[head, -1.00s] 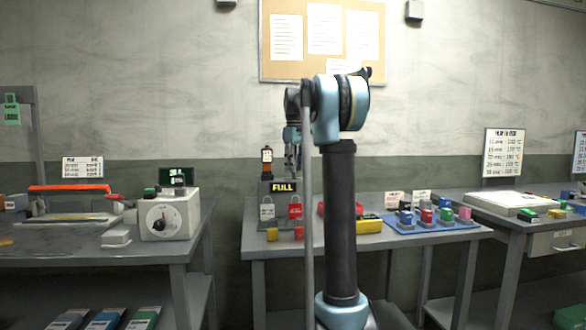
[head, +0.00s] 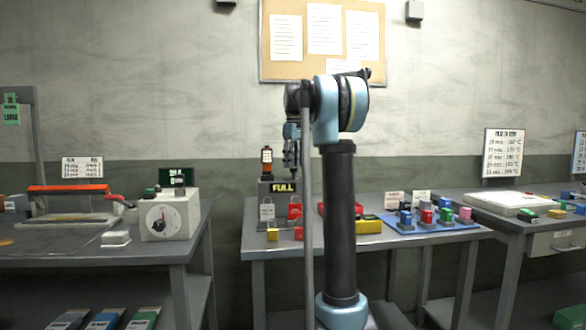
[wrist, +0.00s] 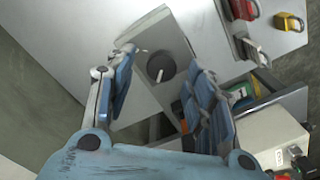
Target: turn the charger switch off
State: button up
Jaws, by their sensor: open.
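The charger (head: 265,188) is a grey box at the left back of the middle table. It carries a lit FULL sign (head: 284,188) and an upright orange-and-black device (head: 266,160). My gripper (head: 292,160) hangs just above and right of the sign, partly hidden by my arm. In the wrist view my gripper (wrist: 158,98) is open, with one finger either side of a grey box. A dark round knob with a white pointer (wrist: 161,67) lies between and beyond the fingers, apparently the charger switch. The fingers look empty; contact cannot be told.
A blue mat (head: 470,224) with several coloured pieces lies right. A white dial box (head: 185,210) stands on the left table.

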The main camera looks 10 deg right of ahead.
notch_tip(320, 180, up, 10)
dwell(0.5)
jog(key=shift+r, duration=0.1)
